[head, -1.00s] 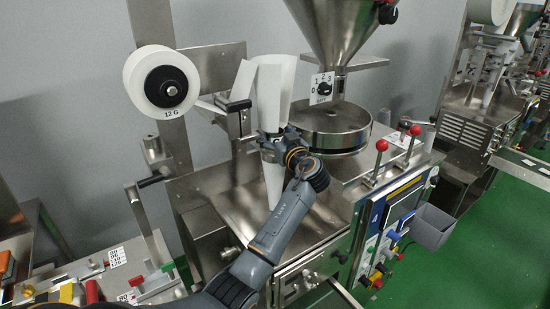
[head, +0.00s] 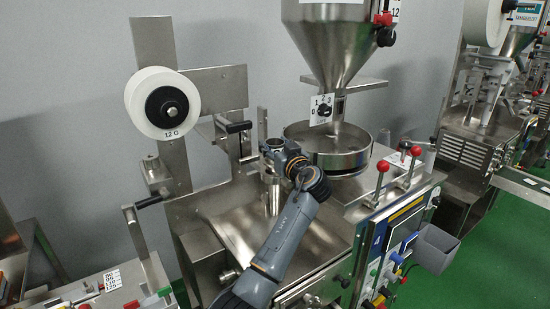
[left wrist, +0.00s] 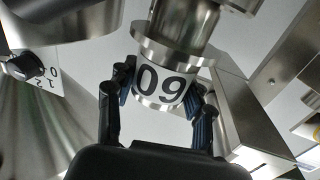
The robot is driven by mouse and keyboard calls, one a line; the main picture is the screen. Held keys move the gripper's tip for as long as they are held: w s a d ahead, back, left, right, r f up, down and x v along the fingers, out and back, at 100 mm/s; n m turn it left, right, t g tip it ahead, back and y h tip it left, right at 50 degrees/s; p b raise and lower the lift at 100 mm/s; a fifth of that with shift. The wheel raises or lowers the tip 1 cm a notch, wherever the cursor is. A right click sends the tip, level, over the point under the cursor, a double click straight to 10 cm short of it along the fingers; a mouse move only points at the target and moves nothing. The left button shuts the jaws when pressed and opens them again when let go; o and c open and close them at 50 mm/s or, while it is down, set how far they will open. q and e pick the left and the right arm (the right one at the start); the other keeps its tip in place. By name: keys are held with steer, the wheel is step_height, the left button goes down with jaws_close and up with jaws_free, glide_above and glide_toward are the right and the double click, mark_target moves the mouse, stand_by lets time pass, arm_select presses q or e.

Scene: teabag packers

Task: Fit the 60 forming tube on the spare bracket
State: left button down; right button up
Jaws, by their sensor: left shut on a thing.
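My left gripper (head: 276,157) is in the middle of the head view, in front of the steel machine. It is shut on the 60 forming tube. In the left wrist view my left gripper (left wrist: 160,100) has its fingers on both sides of the steel forming tube (left wrist: 160,83), whose label 60 appears upside down, with a wide flange next to it. My right gripper is not in view.
A hopper (head: 335,40) and round pan (head: 328,150) stand right of the gripper. A paper roll (head: 162,103) hangs on the column at left. Red-knobbed levers (head: 383,167) rise at the right. The steel deck (head: 235,220) is bare.

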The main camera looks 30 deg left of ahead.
arm_select(q)
step_height(320, 180, up, 25)
steer(key=b, duration=0.5)
steer(key=shift+r, duration=0.15)
